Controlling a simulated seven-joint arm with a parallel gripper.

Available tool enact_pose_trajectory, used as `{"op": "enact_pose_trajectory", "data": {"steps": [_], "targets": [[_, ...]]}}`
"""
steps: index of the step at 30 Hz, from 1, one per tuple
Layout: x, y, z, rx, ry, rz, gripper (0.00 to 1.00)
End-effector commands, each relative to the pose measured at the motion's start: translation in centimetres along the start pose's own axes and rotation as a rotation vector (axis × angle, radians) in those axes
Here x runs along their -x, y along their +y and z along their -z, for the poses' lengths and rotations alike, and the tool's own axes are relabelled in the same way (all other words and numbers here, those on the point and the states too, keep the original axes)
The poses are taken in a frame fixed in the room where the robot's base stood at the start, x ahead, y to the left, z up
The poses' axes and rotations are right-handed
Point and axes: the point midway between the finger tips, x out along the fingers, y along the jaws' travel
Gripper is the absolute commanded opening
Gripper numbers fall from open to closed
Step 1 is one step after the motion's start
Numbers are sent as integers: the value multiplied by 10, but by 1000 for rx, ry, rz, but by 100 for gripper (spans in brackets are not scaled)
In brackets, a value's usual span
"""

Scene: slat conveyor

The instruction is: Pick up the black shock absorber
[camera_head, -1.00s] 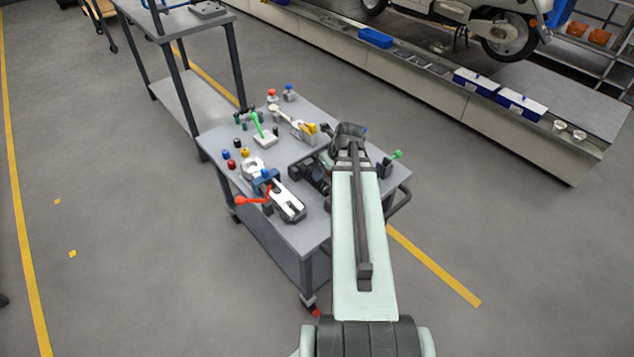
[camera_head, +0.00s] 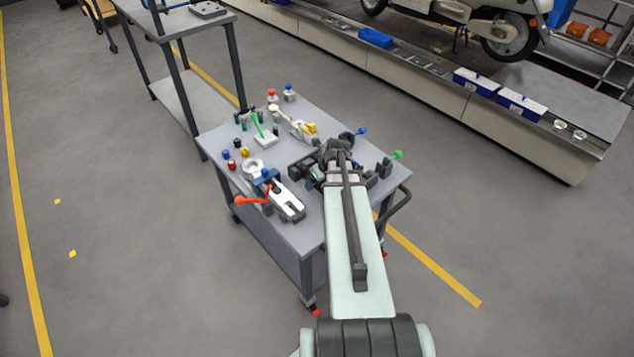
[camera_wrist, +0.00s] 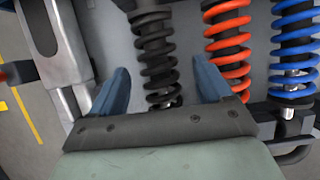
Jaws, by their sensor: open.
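The black shock absorber (camera_wrist: 156,45) shows in the wrist view as a black coil spring with a dark top end and a pale rod low down. My gripper (camera_wrist: 161,70) is open, with one blue finger on each side of the spring. A gap shows between each finger and the coils. The lower end of the absorber is hidden behind the gripper's dark mount. In the head view my arm covers most of this area, and I cannot tell the absorber apart from the dark wrist parts there.
A red spring absorber (camera_wrist: 228,50) and a blue one (camera_wrist: 293,45) stand to the right, the red one near the right finger. A silver clamp-like part (camera_wrist: 55,45) lies to the left. The grey cart top (camera_head: 225,142) holds several small coloured parts and levers.

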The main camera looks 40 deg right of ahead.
Motion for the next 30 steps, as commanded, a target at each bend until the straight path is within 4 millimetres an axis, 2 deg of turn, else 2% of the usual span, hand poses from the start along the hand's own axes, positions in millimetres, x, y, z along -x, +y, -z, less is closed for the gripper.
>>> {"op": "enact_pose_trajectory", "data": {"steps": [3,10,30], "targets": [[-9,0,0,0,1,-2,78],[-10,0,0,0,0,-1,78],[-9,0,0,0,0,0,13]]}}
